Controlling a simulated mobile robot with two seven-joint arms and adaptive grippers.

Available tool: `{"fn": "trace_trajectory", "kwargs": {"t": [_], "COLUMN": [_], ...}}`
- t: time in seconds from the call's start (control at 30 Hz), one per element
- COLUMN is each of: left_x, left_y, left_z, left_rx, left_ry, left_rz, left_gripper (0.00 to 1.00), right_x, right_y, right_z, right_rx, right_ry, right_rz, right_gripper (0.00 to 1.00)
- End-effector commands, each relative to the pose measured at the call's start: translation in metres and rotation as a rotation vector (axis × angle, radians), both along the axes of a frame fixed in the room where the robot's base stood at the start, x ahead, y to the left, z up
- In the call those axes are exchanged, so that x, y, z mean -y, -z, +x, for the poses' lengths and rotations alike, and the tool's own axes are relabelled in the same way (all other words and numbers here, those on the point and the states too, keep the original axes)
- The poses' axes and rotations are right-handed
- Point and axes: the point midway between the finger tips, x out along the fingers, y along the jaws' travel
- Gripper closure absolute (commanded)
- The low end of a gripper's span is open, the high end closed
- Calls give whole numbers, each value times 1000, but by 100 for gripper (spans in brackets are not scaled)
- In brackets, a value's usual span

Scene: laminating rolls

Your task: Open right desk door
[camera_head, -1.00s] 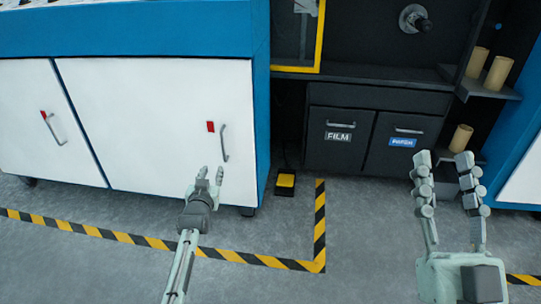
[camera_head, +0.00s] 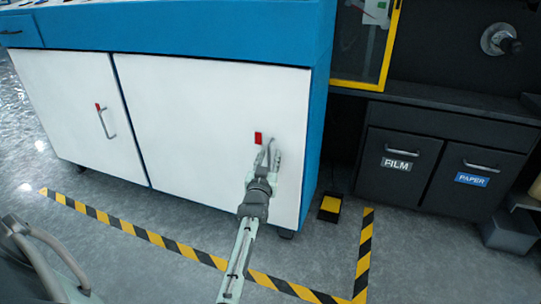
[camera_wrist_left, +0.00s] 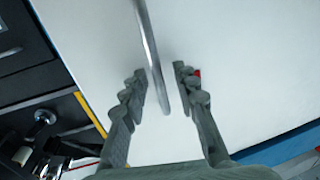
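The right desk door (camera_head: 205,130) is a large white panel under a blue desk top, and it is closed. Its grey bar handle (camera_wrist_left: 150,45) is upright near the right edge, beside a small red tag (camera_head: 258,138). My left gripper (camera_head: 268,158) is at this handle and partly covers it in the head view. In the left wrist view the left gripper (camera_wrist_left: 164,95) is open, with the bar's end between its fingers and gaps on both sides. My right gripper is not in view.
The left white door (camera_head: 72,105) has its own handle (camera_head: 106,122). A yellow pedal (camera_head: 330,205) lies on the floor at the desk's right. Dark FILM and PAPER bins (camera_head: 398,170) stand further right. Yellow-black floor tape (camera_head: 150,240) runs before the desk.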

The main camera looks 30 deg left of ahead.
Motion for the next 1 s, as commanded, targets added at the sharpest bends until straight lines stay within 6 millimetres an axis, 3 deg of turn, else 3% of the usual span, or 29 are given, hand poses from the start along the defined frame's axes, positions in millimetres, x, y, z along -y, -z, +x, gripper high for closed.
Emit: {"fn": "trace_trajectory", "kwargs": {"t": [0.33,0.57,1.0], "left_x": [0,0,0], "left_y": [0,0,0], "left_z": [0,0,0], "left_rx": [0,0,0], "left_ry": [0,0,0], "left_rz": [0,-1,0], "left_gripper": [71,99,100], "right_x": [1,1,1], "right_y": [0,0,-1], "right_z": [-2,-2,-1], "right_rx": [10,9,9], "right_ry": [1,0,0], "right_rz": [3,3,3], "right_gripper": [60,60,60]}}
